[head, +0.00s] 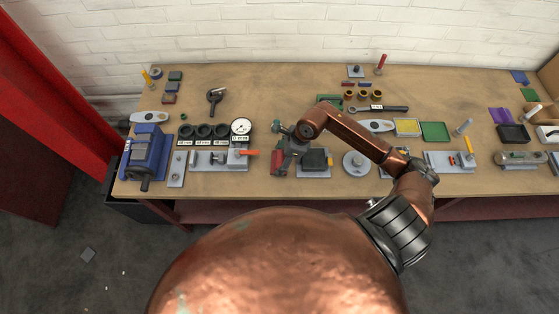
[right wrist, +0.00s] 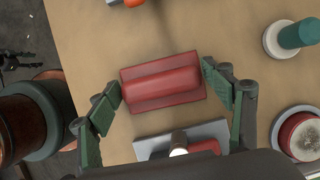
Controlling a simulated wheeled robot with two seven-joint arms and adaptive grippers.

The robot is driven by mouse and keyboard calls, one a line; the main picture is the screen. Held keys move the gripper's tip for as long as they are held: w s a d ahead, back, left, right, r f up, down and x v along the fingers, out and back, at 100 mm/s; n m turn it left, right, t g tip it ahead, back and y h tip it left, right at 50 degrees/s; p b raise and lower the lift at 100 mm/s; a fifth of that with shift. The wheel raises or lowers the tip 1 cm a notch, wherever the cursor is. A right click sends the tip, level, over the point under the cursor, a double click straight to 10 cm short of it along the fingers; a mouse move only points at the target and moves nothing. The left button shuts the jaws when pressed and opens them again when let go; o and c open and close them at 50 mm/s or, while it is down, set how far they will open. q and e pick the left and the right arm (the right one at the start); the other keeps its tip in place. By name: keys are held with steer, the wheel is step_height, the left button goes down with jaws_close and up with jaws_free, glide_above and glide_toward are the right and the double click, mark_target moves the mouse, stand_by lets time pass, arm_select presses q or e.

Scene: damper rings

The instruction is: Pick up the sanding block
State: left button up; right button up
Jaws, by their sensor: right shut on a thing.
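The sanding block (right wrist: 163,83) is a red block with a rounded raised ridge along its top. In the right wrist view it lies between the two green fingers of my right gripper (right wrist: 161,90), one at each short end. The gripper is shut on it. In the head view my right gripper (head: 284,150) is over the front middle of the bench, and the red block (head: 277,161) shows partly at its left side. I cannot tell whether the block is clear of the bench top.
The wooden bench (head: 225,188) holds many items. A clamp with an orange handle (head: 249,152) stands left of the gripper, a grey plate (head: 314,172) close on its right, and a round grey fixture (head: 356,165) farther right. A dial gauge (head: 241,127) stands behind left.

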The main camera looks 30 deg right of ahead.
mark_target(279, 158)
steer(key=c, duration=0.5)
steer(key=shift+r, duration=0.1)
steer(key=shift+r, duration=0.25)
step_height(279, 158, up, 2)
steer(key=shift+w+d+r, duration=0.1)
steer(key=shift+r, duration=0.1)
steer(key=s+d+r, duration=0.2)
steer(key=s+r, duration=0.8)
steer(key=s, duration=0.4)
steer(key=shift+d+b, duration=0.3)
